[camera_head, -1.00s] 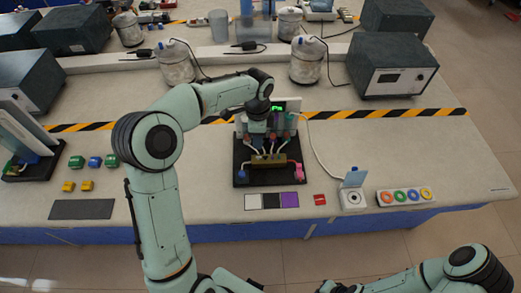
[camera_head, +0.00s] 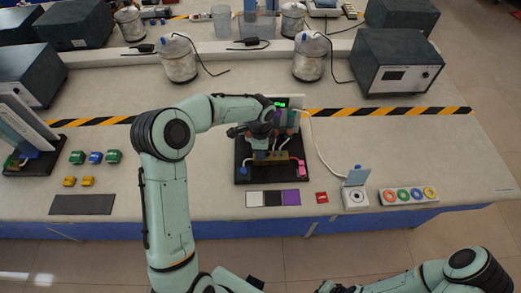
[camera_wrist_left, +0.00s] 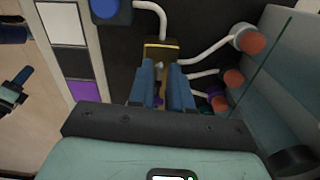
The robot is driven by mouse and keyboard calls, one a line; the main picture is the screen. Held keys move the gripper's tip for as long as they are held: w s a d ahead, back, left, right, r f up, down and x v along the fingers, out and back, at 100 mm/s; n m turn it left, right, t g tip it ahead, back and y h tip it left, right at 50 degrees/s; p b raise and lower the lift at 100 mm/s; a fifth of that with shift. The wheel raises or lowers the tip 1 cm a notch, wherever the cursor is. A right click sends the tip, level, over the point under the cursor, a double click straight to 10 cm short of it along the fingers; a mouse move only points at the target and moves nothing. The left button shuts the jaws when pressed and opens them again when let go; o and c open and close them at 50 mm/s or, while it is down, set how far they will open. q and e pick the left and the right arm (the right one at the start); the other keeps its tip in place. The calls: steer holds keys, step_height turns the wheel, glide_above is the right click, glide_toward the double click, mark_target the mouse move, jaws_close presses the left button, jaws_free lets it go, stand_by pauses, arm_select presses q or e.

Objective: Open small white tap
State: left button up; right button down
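A black board (camera_head: 243,176) carries a brass block (camera_head: 272,158) with white pipes, a pink knob (camera_head: 302,167) and a blue knob (camera_head: 244,168). My left gripper (camera_head: 262,148) is over the brass block, pointing down. In the left wrist view its two blue fingers (camera_wrist_left: 161,72) stand apart, above the brass block (camera_wrist_left: 160,51). A small pale part shows between the fingers, but I cannot tell whether it is the white tap or whether they touch it. I cannot clearly make out the small white tap in the head view. My right gripper is out of view.
A grey panel with a green display (camera_head: 281,103) stands behind the block. White, black and purple squares (camera_head: 272,198) lie in front. A white box with a raised blue lid (camera_head: 356,197) and a strip of coloured rings (camera_head: 408,195) are to the right. The table's right side is mostly clear.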

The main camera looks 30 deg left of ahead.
arm_select(q)
jaws_close()
steer(key=shift+n, duration=0.6)
steer(key=o, duration=0.5)
jaws_free()
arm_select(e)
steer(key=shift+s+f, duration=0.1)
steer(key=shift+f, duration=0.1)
